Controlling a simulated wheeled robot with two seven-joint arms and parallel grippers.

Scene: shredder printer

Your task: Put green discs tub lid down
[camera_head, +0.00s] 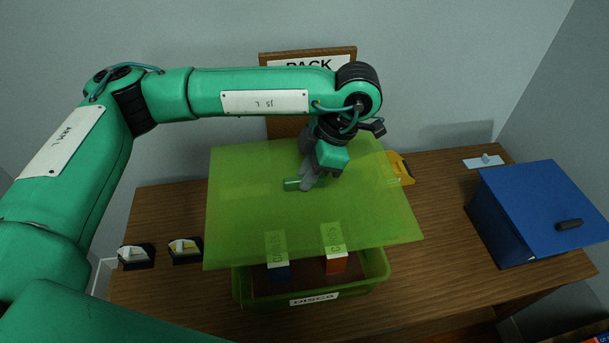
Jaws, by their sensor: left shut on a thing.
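The green discs tub (341,290) stands on the wooden table, with a white "DISCS" label on its front. Its translucent green lid (240,225) is above it, set back and tilted, leaving the front part of the tub uncovered. My left gripper (306,185) is shut on the small green handle (291,184) on top of the lid. Whether the lid touches the tub rim I cannot tell. My right gripper is not in view.
A blue box (530,205) with a dark handle stands at the right of the table (450,225). A yellow object (402,168) lies behind the lid. Two small switches (136,256) (186,249) sit at the left. A "PACK" sign (308,62) stands at the back.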

